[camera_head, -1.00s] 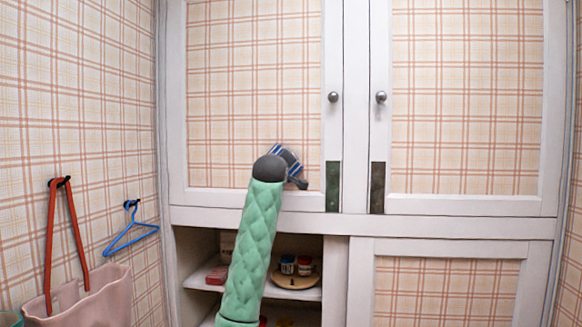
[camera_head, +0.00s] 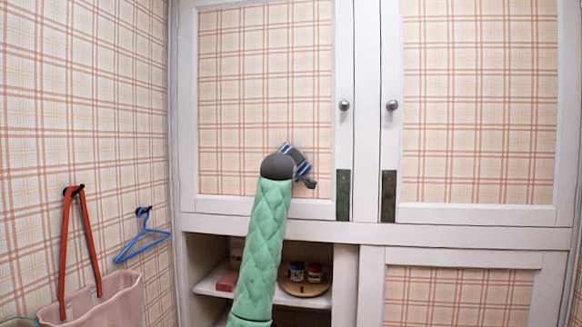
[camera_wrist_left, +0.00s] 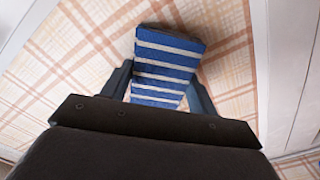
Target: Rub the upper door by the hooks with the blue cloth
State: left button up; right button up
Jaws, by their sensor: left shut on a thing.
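The upper left door (camera_head: 262,60), the one nearer the hooks, is closed, with a plaid panel in a white frame and a round knob (camera_head: 344,105). My left gripper (camera_head: 300,172) is in front of its lower panel, left of the knob. In the left wrist view my left gripper (camera_wrist_left: 158,88) is shut on the blue cloth (camera_wrist_left: 168,60), which has white stripes. The cloth (camera_head: 303,161) is mostly hidden behind my arm in the head view. It faces the panel; I cannot tell whether it touches. My right gripper is not in view.
Dark hooks on the left wall hold a pink bag (camera_head: 100,303) by red straps and a blue hanger (camera_head: 143,240). An open shelf (camera_head: 215,284) with small jars sits below the door. The upper right door (camera_head: 480,100) is closed.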

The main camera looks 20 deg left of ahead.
aim_at(317, 165)
pick_arm(q)
jog(key=shift+w+d, duration=0.3)
jog(key=shift+d, duration=0.9)
jog(key=shift+w+d, duration=0.25)
jog(key=shift+d, duration=0.9)
jog(key=shift+w+d, duration=0.3)
jog(key=shift+d, duration=0.9)
jog(key=shift+a, duration=0.1)
jog(key=s+a, duration=0.1)
jog(key=a, duration=0.6)
jog(key=shift+s+a, duration=0.2)
jog(key=shift+s, duration=0.2)
jog(key=shift+s, duration=0.1)
jog(key=shift+b+v, duration=0.55)
jog(key=shift+v, duration=2.4)
jog(key=shift+v, duration=1.45)
